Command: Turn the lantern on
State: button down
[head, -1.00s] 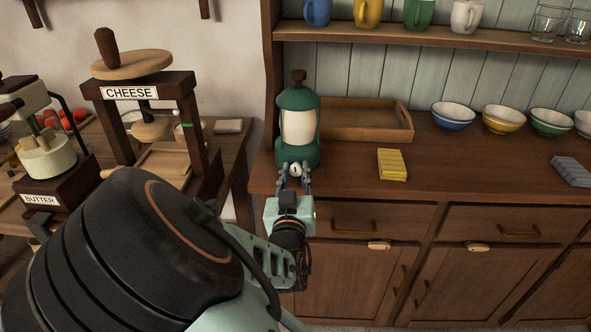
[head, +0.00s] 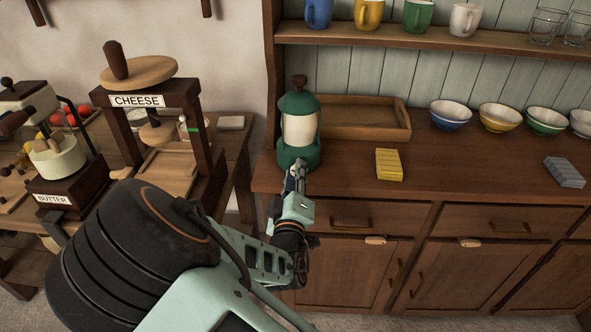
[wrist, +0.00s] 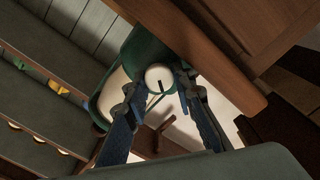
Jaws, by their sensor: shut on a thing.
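The green lantern (head: 298,130) stands upright on the wooden counter, with a cream glass and a brown knob on top. Its white round dial (wrist: 159,77), with a dark mark, faces me in the wrist view. My gripper (head: 298,172) is at the lantern's front base, and its fingers (wrist: 157,90) are shut on the dial, one on each side. In the head view the dial is hidden by my gripper, which looks rolled. The lantern's glass looks pale; I cannot tell whether it is lit.
A wooden tray (head: 365,117) stands behind and right of the lantern. A yellow sponge-like block (head: 389,164) lies on the counter (head: 460,165) to the right. The cheese press (head: 140,101) is on the table at left. Bowls line the back right.

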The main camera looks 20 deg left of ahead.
jog(key=shift+n, duration=0.5)
jog(key=c, duration=1.6)
grip_release()
jog(key=shift+s, duration=0.1)
jog(key=shift+v, duration=3.9)
jog(key=shift+d, duration=0.1)
